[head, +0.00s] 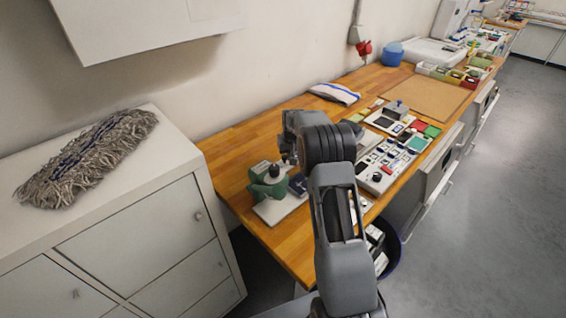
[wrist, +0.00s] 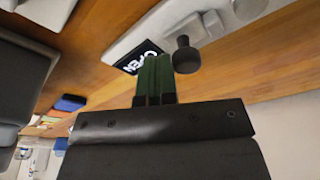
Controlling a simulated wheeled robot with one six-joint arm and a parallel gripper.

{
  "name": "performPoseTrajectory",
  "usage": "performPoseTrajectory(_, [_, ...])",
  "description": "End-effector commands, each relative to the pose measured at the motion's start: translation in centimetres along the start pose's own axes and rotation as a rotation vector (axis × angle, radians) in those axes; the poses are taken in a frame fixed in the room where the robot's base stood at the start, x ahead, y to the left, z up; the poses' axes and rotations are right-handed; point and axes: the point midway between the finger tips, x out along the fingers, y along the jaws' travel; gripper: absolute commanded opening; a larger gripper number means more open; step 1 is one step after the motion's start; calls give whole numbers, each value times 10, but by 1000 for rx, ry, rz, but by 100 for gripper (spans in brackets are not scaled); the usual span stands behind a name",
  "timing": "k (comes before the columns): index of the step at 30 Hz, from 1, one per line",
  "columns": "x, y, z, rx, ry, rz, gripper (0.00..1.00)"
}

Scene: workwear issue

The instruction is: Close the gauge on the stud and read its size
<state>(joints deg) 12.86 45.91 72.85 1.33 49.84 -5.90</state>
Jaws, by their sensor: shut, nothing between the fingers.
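I cannot make out the stud for certain. My gripper (wrist: 155,62) is shut and empty, its green fingers together just left of the knob in the picture. In the head view my wrist hides part of the gauge.
A folded cloth (head: 335,93) lies at the wall side. A white cabinet (head: 130,215) with a mop head (head: 88,160) stands left. Bare wood (head: 240,150) shows behind the gauge.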

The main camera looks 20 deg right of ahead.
Motion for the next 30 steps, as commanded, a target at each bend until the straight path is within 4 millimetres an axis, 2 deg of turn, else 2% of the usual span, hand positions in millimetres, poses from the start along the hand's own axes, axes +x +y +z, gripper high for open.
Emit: performPoseTrajectory(30, [-2, -14, 7, -1, 0, 0, 0])
